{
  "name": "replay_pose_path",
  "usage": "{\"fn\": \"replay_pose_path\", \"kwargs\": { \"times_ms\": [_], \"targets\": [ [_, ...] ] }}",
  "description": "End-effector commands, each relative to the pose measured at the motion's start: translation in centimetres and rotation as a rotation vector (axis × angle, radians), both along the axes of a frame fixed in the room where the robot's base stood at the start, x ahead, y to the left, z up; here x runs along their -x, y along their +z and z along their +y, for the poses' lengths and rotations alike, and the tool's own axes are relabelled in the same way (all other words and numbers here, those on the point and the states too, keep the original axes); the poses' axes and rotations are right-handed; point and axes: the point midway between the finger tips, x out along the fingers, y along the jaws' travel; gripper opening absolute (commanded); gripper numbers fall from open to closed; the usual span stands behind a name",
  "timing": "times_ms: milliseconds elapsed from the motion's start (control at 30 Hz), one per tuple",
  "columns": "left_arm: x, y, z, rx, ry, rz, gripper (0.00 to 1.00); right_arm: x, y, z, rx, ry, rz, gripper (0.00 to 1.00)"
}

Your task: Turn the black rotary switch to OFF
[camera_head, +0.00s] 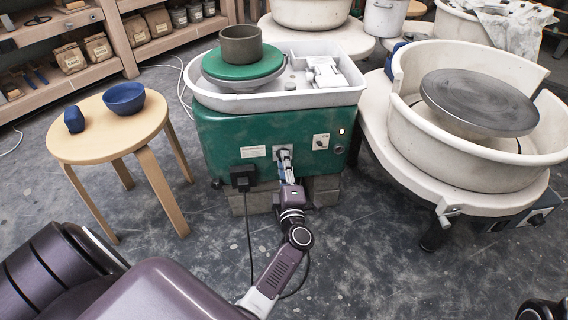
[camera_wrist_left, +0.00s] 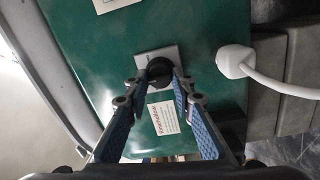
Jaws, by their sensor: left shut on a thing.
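The black rotary switch (camera_wrist_left: 160,71) sits on a pale plate (camera_wrist_left: 142,57) on the green front panel of the pottery wheel (camera_head: 228,137). In the left wrist view the blue-padded fingers of my left gripper (camera_wrist_left: 162,84) reach the knob, one on each side, and are shut on it. In the head view my left gripper (camera_head: 285,160) is against the panel and hides the knob; only part of its plate shows. I cannot read which position the switch points to.
A plug box (camera_head: 242,178) with a hanging cable is left of my gripper. A small plate (camera_head: 321,141) and a lit lamp (camera_head: 341,131) are to its right. A wooden stool (camera_head: 100,135) with a blue bowl (camera_head: 124,98) stands left. A white wheel (camera_head: 480,160) stands right.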

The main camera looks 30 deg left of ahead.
Motion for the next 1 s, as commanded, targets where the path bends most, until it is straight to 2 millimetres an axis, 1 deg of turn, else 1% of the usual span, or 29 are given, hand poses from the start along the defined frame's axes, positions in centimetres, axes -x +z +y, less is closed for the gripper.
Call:
{"fn": "replay_pose_path", "kwargs": {
  "times_ms": [200,233,367,767,1000],
  "targets": [
    [0.13,-0.26,-0.02,0.001,0.001,0.004,0.00,0.04,-0.03,0.10,0.007,0.000,-0.001,0.40],
    [0.13,-0.26,-0.02,0.001,0.001,0.004,0.26,0.04,-0.03,0.11,0.008,0.000,-0.001,0.40],
    [0.10,-0.22,-0.02,0.001,0.001,0.004,0.41,0.05,-0.06,0.17,0.011,-0.002,-0.001,0.40],
    [0.03,0.02,0.01,-0.026,0.000,0.025,0.41,0.10,0.17,0.07,0.006,-0.001,-0.004,0.40],
    [0.05,0.13,0.03,-0.175,-0.001,0.162,0.41,0.05,0.65,0.09,0.007,0.000,-0.002,0.40]
  ]
}}
